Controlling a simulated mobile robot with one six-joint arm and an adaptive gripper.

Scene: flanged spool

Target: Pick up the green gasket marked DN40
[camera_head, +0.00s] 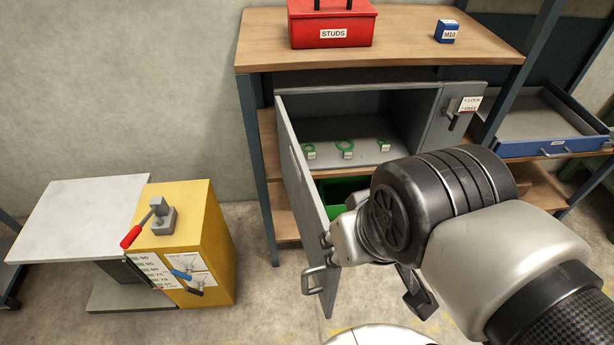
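Several green gaskets sit in the open grey cabinet: a left one (310,148), a middle one (345,142) that looks largest, and a right one (383,142). Each has a small white tag in front, too small to read, so I cannot tell which is DN40. My gripper (418,293) hangs in front of and below the cabinet, to the right of its open door, apart from the gaskets. Only a dark finger part shows below my wrist. The rest is hidden behind my arm, so its opening and any contents cannot be seen.
The cabinet door (305,185) swings out towards me on the left. A lock lever (452,119) is right of the opening. A green bin (342,193) is below. A red STUDS box (333,22) and blue M10 box (447,31) stand on top. A blue drawer (555,147) extends at right.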

